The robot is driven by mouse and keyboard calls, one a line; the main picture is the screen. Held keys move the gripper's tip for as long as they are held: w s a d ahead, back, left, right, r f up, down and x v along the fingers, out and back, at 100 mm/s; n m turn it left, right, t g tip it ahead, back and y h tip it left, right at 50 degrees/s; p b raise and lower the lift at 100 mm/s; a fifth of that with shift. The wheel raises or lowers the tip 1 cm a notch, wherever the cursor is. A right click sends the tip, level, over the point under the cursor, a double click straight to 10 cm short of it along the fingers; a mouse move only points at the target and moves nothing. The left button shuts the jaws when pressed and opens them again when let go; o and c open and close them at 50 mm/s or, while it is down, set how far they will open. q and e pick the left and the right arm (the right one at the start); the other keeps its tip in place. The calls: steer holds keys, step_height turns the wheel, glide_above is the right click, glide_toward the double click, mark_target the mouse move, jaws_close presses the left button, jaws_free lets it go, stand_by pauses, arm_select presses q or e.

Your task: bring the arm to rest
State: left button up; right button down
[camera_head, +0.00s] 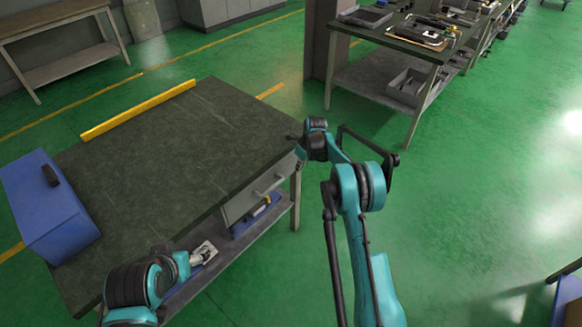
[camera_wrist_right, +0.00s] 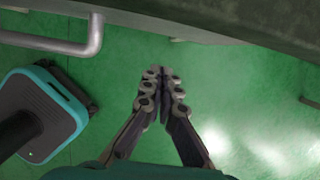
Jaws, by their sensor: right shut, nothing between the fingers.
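My right arm reaches up through the middle of the head view. Its gripper (camera_head: 293,137) shows only as a small dark shape at the right edge of the dark worktable (camera_head: 205,140), partly hidden by the wrist. In the right wrist view, the right gripper (camera_wrist_right: 161,72) has its fingertips together with nothing between them. It hangs over green floor, beside the table. My left arm shows at the bottom left of the head view, in front of the table.
A blue box (camera_head: 45,215) stands at the table's left. A yellow bar (camera_head: 140,110) lies along the far edge. A grey drawer (camera_head: 255,195) with a handle (camera_wrist_right: 60,42) is under the tabletop. Another bench (camera_head: 390,45) stands behind right. Green floor on the right is open.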

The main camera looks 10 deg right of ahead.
steer(key=p+v, duration=0.3)
steer(key=v, duration=0.7)
steer(key=s+a+r+n+t+h, duration=0.1)
steer(key=s+a+r+n+t, duration=0.1)
steer(key=s+r+n, duration=1.45)
steer(key=s+n+t, duration=0.2)
steer(key=s+n, duration=1)
steer(key=s, duration=1.2)
steer(key=shift+s+r+t+h, duration=0.3)
steer(key=shift+s+t+h, duration=0.05)
steer(key=shift+t+h, duration=0.05)
